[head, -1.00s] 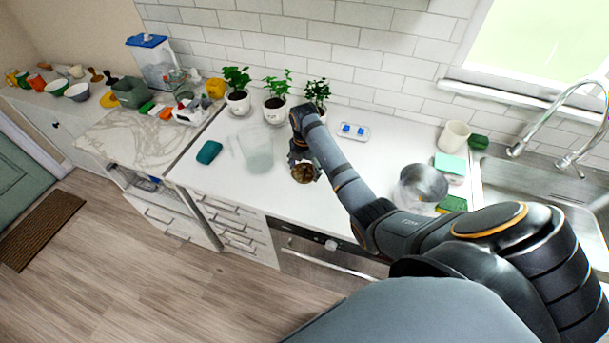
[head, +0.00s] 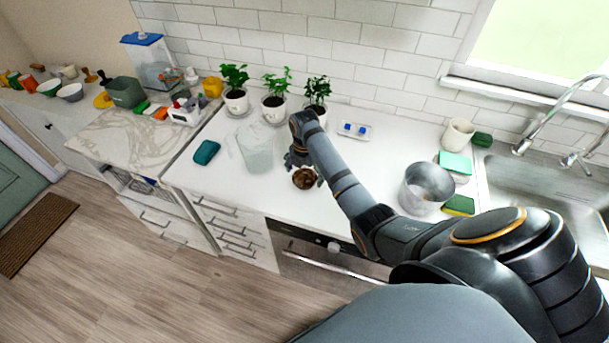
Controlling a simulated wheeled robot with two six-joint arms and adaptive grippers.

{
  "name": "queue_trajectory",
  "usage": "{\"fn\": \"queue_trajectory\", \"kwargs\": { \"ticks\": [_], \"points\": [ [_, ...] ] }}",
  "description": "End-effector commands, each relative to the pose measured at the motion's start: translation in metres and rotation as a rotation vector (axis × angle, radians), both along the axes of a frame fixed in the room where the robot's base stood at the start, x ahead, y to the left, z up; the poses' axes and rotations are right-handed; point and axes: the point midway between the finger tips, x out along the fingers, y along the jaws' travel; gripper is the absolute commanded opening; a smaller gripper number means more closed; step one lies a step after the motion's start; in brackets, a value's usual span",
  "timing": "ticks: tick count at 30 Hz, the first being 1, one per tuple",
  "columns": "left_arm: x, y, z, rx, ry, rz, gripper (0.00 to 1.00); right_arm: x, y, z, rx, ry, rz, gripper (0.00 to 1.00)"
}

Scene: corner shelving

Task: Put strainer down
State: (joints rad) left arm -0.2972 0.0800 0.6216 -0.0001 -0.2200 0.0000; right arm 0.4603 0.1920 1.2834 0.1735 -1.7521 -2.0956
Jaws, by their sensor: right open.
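A small round brownish-gold item (head: 304,179), which looks like the strainer, rests on the white countertop at the fingertips of my right gripper. My right gripper (head: 303,166) reaches down over the counter with its fingers open around or just behind this item. The wrist partly hides the fingers, so I cannot tell whether they touch it. My left gripper is not in view.
A clear pitcher (head: 256,153) and a teal sponge (head: 206,152) lie left of the gripper. Potted plants (head: 274,103) line the wall behind. A metal pot (head: 427,189) stands to the right, near the sink (head: 530,185).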

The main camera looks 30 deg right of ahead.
Motion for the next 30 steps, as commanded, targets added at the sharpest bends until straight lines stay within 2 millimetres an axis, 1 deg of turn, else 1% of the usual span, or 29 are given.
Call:
{"fn": "queue_trajectory", "kwargs": {
  "ticks": [2, 5, 8, 14, 15, 18, 19, 20, 24, 30],
  "points": [
    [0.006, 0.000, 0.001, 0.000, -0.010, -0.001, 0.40, 0.000, 0.000, 0.000, 0.000, 0.000, 0.000, 1.00],
    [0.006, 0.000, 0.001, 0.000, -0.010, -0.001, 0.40, 0.000, 0.000, 0.003, 0.000, 0.000, 0.000, 1.00],
    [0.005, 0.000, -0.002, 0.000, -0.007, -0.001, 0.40, 0.001, 0.000, 0.015, -0.001, -0.005, 0.000, 1.00],
    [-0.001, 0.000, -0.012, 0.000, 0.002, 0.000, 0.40, 0.002, 0.000, 0.064, -0.002, -0.008, 0.000, 1.00],
    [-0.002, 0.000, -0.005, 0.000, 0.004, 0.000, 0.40, 0.001, 0.000, 0.079, -0.001, -0.005, 0.000, 1.00],
    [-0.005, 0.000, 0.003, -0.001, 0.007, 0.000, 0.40, 0.001, 0.000, 0.103, 0.000, -0.004, 0.000, 1.00],
    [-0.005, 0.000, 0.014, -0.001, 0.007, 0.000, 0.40, 0.000, 0.000, 0.112, -0.001, 0.000, 0.000, 1.00],
    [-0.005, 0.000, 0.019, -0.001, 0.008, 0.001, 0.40, 0.000, 0.000, 0.116, 0.000, 0.000, 0.000, 1.00],
    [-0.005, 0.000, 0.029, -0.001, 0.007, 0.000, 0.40, 0.000, 0.000, 0.126, 0.000, 0.001, 0.000, 1.00],
    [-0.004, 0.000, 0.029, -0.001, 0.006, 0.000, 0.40, 0.000, 0.000, 0.125, 0.000, 0.000, 0.000, 1.00]
  ]
}}
